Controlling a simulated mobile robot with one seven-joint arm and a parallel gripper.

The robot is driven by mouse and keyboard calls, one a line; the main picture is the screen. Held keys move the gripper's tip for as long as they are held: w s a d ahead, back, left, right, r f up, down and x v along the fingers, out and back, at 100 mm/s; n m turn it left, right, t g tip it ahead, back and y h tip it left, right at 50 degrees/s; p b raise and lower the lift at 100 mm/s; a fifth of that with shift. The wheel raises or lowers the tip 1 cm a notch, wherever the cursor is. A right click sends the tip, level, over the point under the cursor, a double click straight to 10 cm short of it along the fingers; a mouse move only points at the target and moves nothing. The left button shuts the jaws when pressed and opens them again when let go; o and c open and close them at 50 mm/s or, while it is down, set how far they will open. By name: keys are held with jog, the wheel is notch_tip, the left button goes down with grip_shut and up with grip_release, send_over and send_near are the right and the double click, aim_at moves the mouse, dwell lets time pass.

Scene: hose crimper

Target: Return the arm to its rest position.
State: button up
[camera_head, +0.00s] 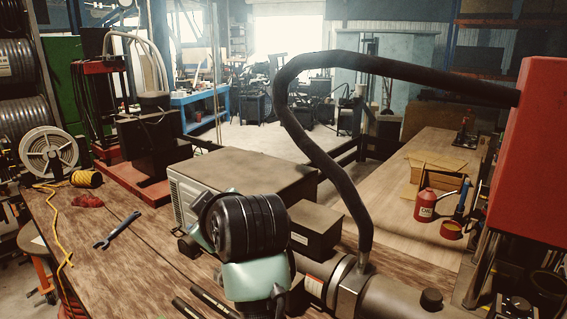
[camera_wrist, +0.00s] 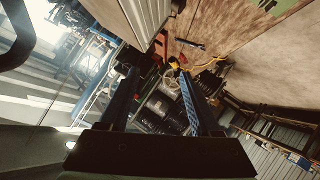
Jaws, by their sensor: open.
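My gripper (camera_wrist: 158,73) shows in the wrist view with its two blue fingers wide apart. Nothing is held between them. In the head view, mint-green and black links of what looks like my arm stand over the front middle of the wooden workbench (camera_head: 135,255). My gripper cannot be made out there. The wrist view is strongly tilted and looks past the bench edge towards the shelves and floor.
A grey box-shaped unit (camera_head: 270,170) stands behind my arm. A thick black hose (camera_head: 300,135) arches to a red machine (camera_head: 530,150) at the right. A blue wrench (camera_head: 117,231), red cloth (camera_head: 88,201) and yellow cord (camera_head: 57,225) lie on the bench's left part.

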jog(key=s+d+r+m+t, duration=0.2)
jog(key=r+t, duration=0.1)
jog(key=r, duration=0.3)
jog(key=s+d+r+m+t, duration=0.1)
jog(key=d+r+m+t, duration=0.15)
jog(key=r, duration=0.35)
jog(key=s+d+r+m+t+h, duration=0.3)
jog(key=s+d+r+m+t, duration=0.1)
jog(key=s+r, duration=0.4)
jog(key=s+d+r+m+t+h, duration=0.3)
jog(key=s+r+t, duration=0.4)
jog(key=s, duration=0.3)
jog(key=shift+s+d+r+m, duration=0.4)
jog(key=shift+d+r+m, duration=0.15)
jog(key=shift+d+r, duration=0.15)
jog(key=shift+f, duration=0.1)
